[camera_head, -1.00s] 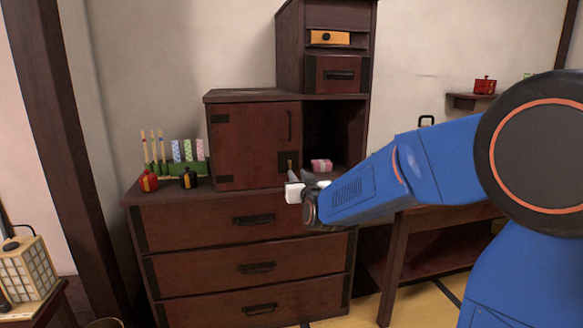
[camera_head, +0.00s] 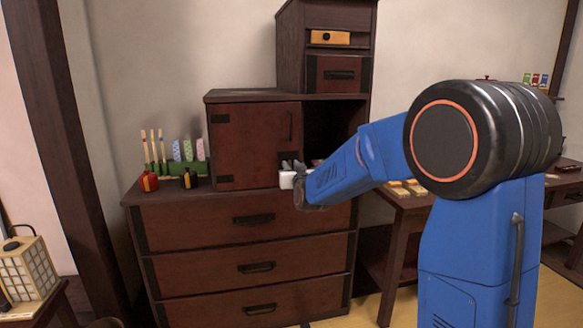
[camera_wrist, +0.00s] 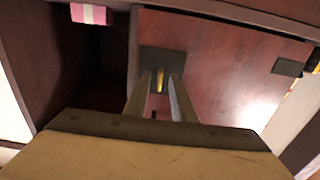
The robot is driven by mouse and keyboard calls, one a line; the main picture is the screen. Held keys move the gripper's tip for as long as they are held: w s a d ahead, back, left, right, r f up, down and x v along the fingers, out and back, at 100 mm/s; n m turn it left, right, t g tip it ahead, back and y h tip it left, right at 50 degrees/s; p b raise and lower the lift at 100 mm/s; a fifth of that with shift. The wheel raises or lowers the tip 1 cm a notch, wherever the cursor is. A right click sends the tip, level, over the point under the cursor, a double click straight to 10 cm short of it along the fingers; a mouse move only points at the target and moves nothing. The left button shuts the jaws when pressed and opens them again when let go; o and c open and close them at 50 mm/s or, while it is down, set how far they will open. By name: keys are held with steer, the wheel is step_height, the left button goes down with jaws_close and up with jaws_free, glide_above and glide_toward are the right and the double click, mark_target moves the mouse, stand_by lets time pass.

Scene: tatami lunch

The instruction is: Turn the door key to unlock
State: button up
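The cabinet door (camera_head: 255,145) is dark red-brown and shut, with a vertical handle near its right edge. In the wrist view the door (camera_wrist: 225,70) carries a dark lock plate (camera_wrist: 150,62) with a narrow brass key (camera_wrist: 160,80) standing in front of it. My gripper (camera_wrist: 161,82) points at the plate, its two fingers apart on either side of the key, with gaps visible.
An open compartment right of the door holds a pink-and-white item (camera_wrist: 88,14). Drawers (camera_head: 250,225) lie below.

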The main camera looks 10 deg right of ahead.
jaws_close()
steer(key=shift+m, duration=0.4)
steer(key=m, duration=1.7)
steer(key=shift+d+f, duration=0.15)
stand_by(0.4)
